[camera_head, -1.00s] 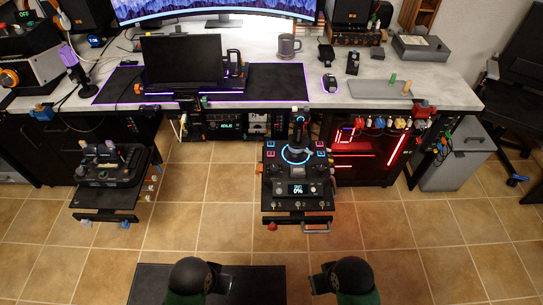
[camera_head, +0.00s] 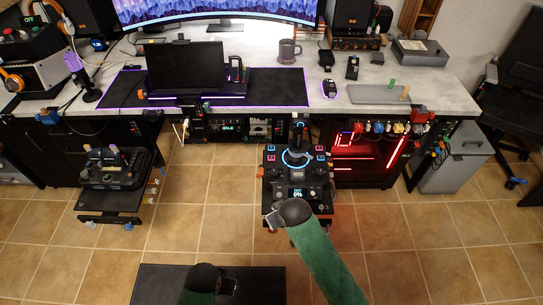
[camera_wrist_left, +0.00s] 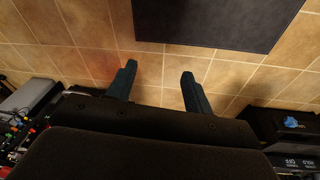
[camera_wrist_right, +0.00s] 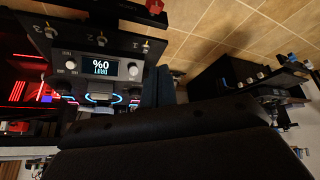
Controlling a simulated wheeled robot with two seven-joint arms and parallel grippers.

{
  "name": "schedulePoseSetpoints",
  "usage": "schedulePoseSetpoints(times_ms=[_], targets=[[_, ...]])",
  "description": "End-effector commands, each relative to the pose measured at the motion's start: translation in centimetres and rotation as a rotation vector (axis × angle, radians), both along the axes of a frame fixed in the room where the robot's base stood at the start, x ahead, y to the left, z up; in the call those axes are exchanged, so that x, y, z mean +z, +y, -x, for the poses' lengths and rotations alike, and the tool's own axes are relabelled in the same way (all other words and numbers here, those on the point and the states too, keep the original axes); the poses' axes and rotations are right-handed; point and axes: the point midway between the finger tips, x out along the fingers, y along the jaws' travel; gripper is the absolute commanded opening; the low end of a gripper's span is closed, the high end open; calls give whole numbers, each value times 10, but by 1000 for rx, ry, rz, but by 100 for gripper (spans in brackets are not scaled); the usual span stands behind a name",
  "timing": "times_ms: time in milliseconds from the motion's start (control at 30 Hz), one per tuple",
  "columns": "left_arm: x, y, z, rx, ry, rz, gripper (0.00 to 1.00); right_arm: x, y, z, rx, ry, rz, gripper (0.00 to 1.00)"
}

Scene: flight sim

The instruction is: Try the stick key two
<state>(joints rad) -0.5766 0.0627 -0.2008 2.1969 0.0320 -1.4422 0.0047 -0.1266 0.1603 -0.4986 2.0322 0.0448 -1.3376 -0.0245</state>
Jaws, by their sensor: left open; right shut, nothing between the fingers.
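The black stick panel (camera_head: 270,187) stands at the desk's front, with an upright joystick (camera_head: 299,140), a blue-lit ring and a display reading 0%. In the right wrist view the panel appears upside down, and small metal toggles line its front edge by numerals 3, 2 and 1. The toggle by the 2 (camera_wrist_right: 107,41) is the middle one. My right gripper (camera_head: 274,218) is at the panel's front edge and hides part of it; its fingers (camera_wrist_right: 172,86) are shut and empty, apart from the toggle by the 2. My left gripper (camera_head: 229,285) is open and empty above the floor (camera_wrist_left: 159,72).
A red knob (camera_wrist_right: 155,6) sits beyond the toggles. Another control panel (camera_head: 110,172) stands to the left. A red-lit case (camera_head: 360,160) is right of the stick panel. Tiled floor between the panels is clear.

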Motion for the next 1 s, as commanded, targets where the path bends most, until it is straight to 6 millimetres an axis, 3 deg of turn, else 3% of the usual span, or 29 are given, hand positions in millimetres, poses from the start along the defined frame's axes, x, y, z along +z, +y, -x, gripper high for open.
schedulePoseSetpoints(times_ms=[33,300,700,833,1000], targets=[[-4,1,0,1,3,-4,52,4,6,-20,23,-28,15,0],[-39,6,0,6,17,-19,52,15,31,-114,136,-163,92,0],[-87,16,7,11,37,-39,52,45,28,-249,259,-344,246,0],[-96,18,9,12,39,-43,52,53,22,-276,279,-378,280,0],[-102,20,10,13,42,-46,52,58,18,-292,291,-399,300,0]])
